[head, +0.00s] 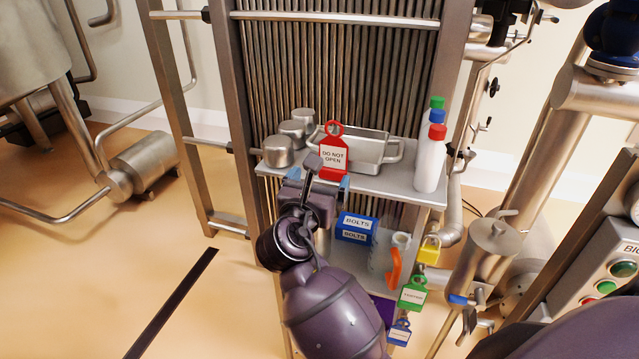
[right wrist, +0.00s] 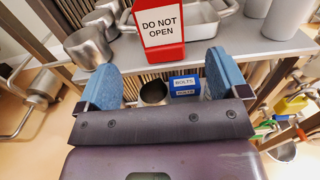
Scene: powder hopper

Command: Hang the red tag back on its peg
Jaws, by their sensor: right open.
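The red tag (head: 332,173) with a white "DO NOT OPEN" label and a ring at its top is upright at the front edge of the upper shelf. In the right wrist view the tag (right wrist: 172,53) fills the top middle, its ring cut off. My right gripper (head: 318,180) is open and empty, just in front of and below the tag. In the right wrist view its blue fingertips (right wrist: 162,75) are spread to either side of the tag's lower end, with gaps. I cannot pick out the tag's own peg. My left gripper is not in view.
The upper shelf (head: 400,188) holds metal cups (head: 277,151), a metal tray (head: 370,148) and white capped bottles (head: 427,165).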

